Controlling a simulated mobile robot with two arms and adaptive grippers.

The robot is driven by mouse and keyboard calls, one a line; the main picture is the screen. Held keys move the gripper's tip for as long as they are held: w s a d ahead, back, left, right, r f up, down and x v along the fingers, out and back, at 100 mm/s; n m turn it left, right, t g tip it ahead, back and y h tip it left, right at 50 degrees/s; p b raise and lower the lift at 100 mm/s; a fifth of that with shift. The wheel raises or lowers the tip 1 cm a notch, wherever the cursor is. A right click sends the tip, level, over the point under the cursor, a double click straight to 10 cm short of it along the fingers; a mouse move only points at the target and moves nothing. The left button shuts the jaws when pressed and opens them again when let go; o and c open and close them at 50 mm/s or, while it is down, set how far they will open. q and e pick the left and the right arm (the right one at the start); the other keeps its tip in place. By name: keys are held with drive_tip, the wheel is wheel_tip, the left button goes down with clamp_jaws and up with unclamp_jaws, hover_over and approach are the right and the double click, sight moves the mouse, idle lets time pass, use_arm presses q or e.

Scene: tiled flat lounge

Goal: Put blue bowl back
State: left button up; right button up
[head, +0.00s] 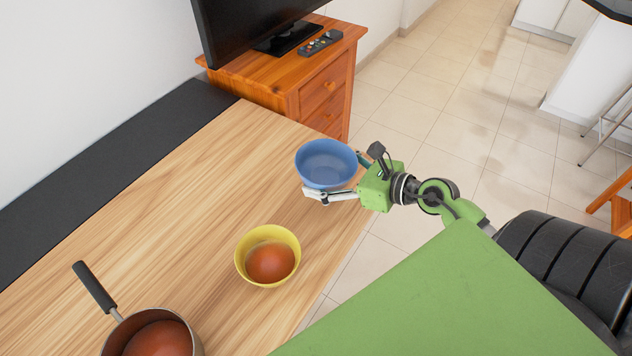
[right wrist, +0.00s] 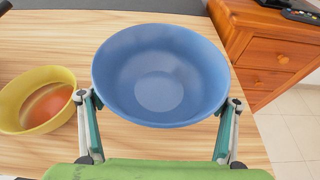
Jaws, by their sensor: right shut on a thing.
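The blue bowl (head: 326,163) is upright and empty at the right edge of the wooden table (head: 190,200) in the head view. My right gripper (head: 329,190) is shut on the blue bowl, with a finger on each side of it. In the right wrist view the bowl (right wrist: 160,75) sits between the two fingers (right wrist: 160,125). I cannot tell whether its base touches the table. My left gripper is not in view.
A yellow bowl (head: 248,254) with a reddish-brown round thing (head: 270,263) in it stands nearer on the table. A pot (head: 190,330) with a dark handle is at the lower left. A wooden drawer cabinet (head: 318,85) bears a screen (head: 250,25) and a remote (head: 320,43).

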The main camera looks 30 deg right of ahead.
sight(317, 176)
drive_tip(key=w+f, duration=0.2)
drive_tip(key=w+f+b, duration=0.1)
drive_tip(key=w+f, duration=0.1)
drive_tip(key=f, duration=0.1)
drive_tip(key=shift+w+f, duration=0.2)
drive_tip(key=shift+w, duration=0.05)
drive_tip(key=shift+c, duration=0.4)
drive_tip(key=shift+w+f+b, duration=0.15)
drive_tip(key=shift+f+b, duration=0.35)
drive_tip(key=shift+f, duration=1.2)
drive_tip(key=shift+f+b, duration=0.3)
drive_tip(key=shift+f, duration=0.05)
drive_tip(key=o, duration=2.2)
